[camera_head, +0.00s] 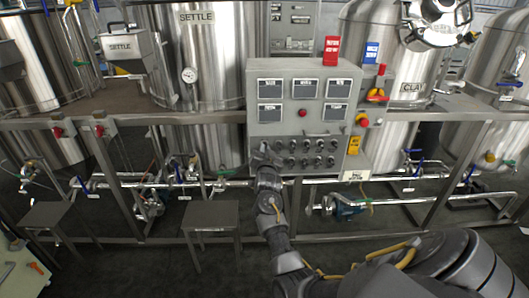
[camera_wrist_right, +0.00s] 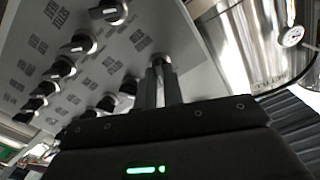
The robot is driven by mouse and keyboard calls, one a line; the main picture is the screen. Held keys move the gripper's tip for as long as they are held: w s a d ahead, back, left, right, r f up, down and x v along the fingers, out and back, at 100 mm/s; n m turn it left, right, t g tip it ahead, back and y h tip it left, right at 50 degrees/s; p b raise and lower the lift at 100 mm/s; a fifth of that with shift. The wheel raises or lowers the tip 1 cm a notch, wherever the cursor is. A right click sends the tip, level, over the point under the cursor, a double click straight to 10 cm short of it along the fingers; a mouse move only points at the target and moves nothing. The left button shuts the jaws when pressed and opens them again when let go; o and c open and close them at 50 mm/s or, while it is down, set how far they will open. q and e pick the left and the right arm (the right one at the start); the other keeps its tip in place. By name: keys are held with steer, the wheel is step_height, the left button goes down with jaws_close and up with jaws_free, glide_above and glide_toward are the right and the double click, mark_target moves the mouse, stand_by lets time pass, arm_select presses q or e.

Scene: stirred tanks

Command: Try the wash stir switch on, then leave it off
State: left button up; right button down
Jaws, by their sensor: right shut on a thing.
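The grey control panel (camera_head: 297,105) stands in the middle of the head view, with two rows of black rotary switches (camera_head: 306,161) along its lower part. The switches show larger in the right wrist view (camera_wrist_right: 78,44), each beside a small printed label too blurred to read. My right gripper (camera_head: 264,152) is at the lower left of the panel. In the right wrist view its fingers (camera_wrist_right: 160,80) are shut on the switch at the end of a row. The fingers mostly hide that switch, so its setting cannot be told. I cannot read which switch is the wash one. My left gripper is out of view.
Steel tanks marked SETTLE (camera_head: 197,60) and CLAY (camera_head: 400,130) stand behind the frame rails. A red emergency button (camera_head: 362,121) and a yellow tag (camera_head: 354,145) are right of the switches. Pipes with valves (camera_head: 178,178) run low behind small tables (camera_head: 210,216).

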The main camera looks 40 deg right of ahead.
steer(key=shift+a+m, duration=0.1)
steer(key=shift+m, duration=0.6)
steer(key=c, duration=1.5)
jaws_free()
steer(key=shift+w, duration=0.1)
steer(key=b+v, duration=0.1)
steer(key=v, duration=1)
steer(key=shift+b, duration=0.35)
